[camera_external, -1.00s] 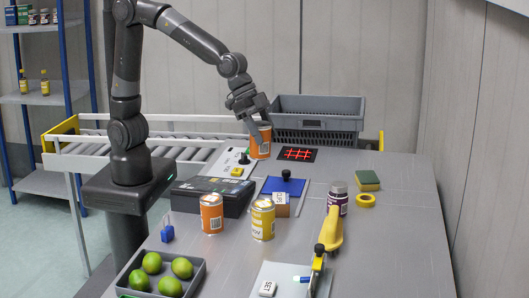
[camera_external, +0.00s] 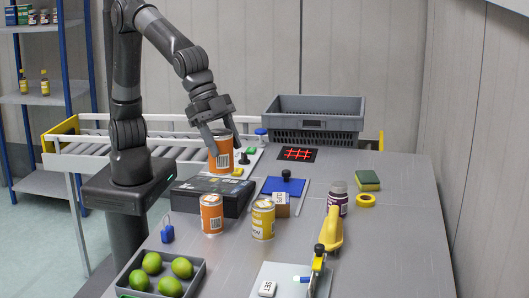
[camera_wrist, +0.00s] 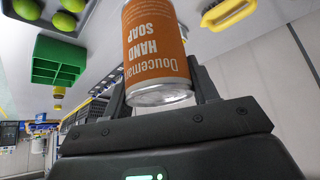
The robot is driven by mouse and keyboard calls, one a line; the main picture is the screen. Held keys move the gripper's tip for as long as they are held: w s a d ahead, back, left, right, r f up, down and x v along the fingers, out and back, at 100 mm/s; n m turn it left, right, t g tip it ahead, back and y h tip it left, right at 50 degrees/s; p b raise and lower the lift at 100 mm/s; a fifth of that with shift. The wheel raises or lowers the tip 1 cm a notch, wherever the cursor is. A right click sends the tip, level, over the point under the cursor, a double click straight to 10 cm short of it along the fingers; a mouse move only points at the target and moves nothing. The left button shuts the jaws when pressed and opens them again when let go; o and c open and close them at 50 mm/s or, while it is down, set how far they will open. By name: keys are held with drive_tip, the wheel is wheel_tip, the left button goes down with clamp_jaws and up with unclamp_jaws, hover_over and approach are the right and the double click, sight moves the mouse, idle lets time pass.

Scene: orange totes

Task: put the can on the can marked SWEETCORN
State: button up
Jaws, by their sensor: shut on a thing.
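My gripper (camera_external: 222,147) is shut on an orange can (camera_external: 220,157), held upright above the dark flat box. In the wrist view my gripper (camera_wrist: 160,88) has the same can (camera_wrist: 155,45) between its fingers; its label reads "Doucemar HAND SOAP", upside down in the picture. A second orange can (camera_external: 211,214) stands upright on the table, nearer the camera than the held can. A yellow can (camera_external: 262,222) stands to its right. I cannot read SWEETCORN on either standing can. The held can is apart from both.
The dark flat box (camera_external: 211,193) lies below the held can. A grey crate (camera_external: 314,104) is behind. The right side is mostly clear.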

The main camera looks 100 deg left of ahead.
drive_tip(key=shift+w+a+f, duration=0.9)
drive_tip(key=shift+w+f, duration=0.65)
drive_tip(key=shift+f, duration=0.15)
drive_tip(key=shift+w+a+f, duration=0.95)
drive_tip(key=shift+w+f, duration=0.55)
drive_tip(key=shift+f, duration=0.25)
drive_tip(key=shift+w+a+f, duration=0.9)
drive_tip(key=shift+w+f, duration=0.65)
drive_tip(key=shift+f, duration=0.15)
drive_tip(key=o, duration=1.2)
drive_tip(key=shift+f, duration=0.2)
